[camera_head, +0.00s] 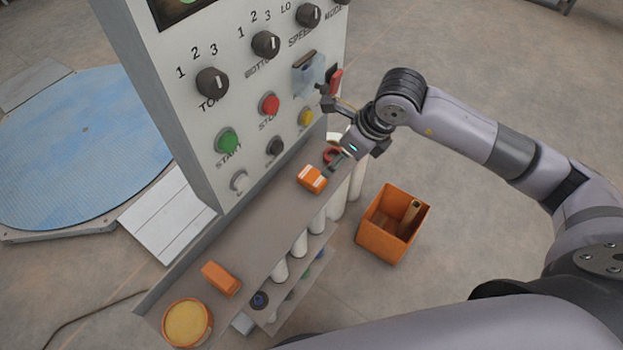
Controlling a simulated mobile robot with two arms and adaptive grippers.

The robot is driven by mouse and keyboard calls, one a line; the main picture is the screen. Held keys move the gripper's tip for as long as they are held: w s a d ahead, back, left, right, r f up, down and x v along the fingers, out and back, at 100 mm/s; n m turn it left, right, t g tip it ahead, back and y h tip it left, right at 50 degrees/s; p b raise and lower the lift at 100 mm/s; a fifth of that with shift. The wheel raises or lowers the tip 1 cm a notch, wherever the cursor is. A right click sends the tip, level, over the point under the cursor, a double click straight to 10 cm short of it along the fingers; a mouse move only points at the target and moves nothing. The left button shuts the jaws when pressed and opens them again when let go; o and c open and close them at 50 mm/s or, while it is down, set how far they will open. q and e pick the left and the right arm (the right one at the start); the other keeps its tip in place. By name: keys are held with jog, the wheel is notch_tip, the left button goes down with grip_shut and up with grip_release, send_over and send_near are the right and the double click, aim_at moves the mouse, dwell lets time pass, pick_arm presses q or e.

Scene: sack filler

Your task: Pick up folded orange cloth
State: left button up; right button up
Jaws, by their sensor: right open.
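A plain orange folded piece (221,278), which looks like the folded orange cloth, lies on the grey shelf (235,245) below the control panel, towards its near left end. A second small orange item (312,178) with pale markings lies further along the shelf; I cannot tell for sure what it is. My right gripper (332,136) is open, with its fingers spread towards the panel, above the far end of the shelf. It is close to the marked orange item and well away from the plain orange piece. My left gripper is not in view.
The control panel (250,130) with knobs and buttons rises behind the shelf. A round yellow-topped tub (187,323) sits at the shelf's near end. White cylinders (300,243) stand below. An orange bin (376,238) stands on the floor at right, with open floor around it.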

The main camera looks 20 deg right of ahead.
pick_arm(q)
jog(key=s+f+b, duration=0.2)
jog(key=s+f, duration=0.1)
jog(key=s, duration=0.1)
pick_arm(e)
send_near(318, 179)
jog(key=x, duration=0.3)
jog(key=shift+w+f+b, duration=0.25)
jog(key=shift+f+b, duration=0.05)
jog(key=shift+b, duration=0.1)
jog(key=shift+a+f, duration=0.1)
jog(key=shift+f, duration=0.2)
jog(key=b+x, duration=0.2)
jog(key=x, duration=0.1)
jog(key=shift+a+f, duration=0.15)
jog(key=shift+f, duration=0.25)
jog(key=shift+w+a+f, duration=0.1)
jog(key=shift+w+f, duration=0.1)
jog(key=shift+f, duration=0.1)
jog(key=shift+r, duration=0.1)
jog(key=shift+c, duration=0.2)
jog(key=c, duration=1)
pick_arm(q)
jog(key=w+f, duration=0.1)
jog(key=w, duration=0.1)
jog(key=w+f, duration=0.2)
pick_arm(e)
jog(key=shift+c, duration=0.2)
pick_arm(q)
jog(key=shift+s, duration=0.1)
